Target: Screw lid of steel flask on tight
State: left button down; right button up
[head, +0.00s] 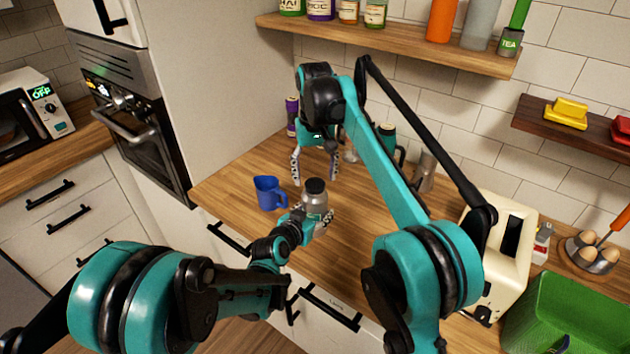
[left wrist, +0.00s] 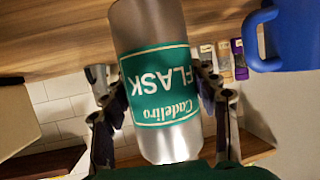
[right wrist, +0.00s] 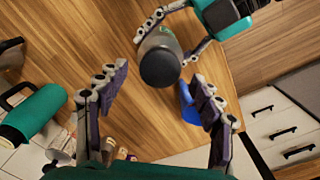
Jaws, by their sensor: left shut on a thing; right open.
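The steel flask (head: 314,202) stands upright on the wooden counter, its dark lid (head: 315,186) seated on top. How tight the lid is cannot be seen. My left gripper (head: 312,216) is shut around the flask body. In the left wrist view, the flask's green label (left wrist: 162,88) shows between its fingers. My right gripper (head: 315,180) is open and empty, pointing down, slightly behind and above the flask. In the right wrist view the lid (right wrist: 160,66) lies between its spread fingers, apart from both.
A blue mug (head: 269,193) stands close left of the flask. A green bottle (right wrist: 36,112), a grey shaker (head: 425,172) and a cream toaster (head: 500,245) stand to the back and right. A wall shelf (head: 400,48) hangs above. Counter in front is clear.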

aim_at(315, 183)
jog(key=shift+r, duration=0.7)
jog(key=shift+c, duration=0.6)
jog(key=n, duration=0.2)
jog(key=r+n, duration=0.1)
jog(key=n, duration=0.2)
jog(key=shift+r+n, duration=0.35)
jog(key=shift+n, duration=0.05)
jog(key=n, duration=0.2)
jog(key=r+n, duration=0.1)
jog(key=n, duration=0.4)
jog(key=shift+r, duration=0.4)
jog(key=shift+f, duration=4)
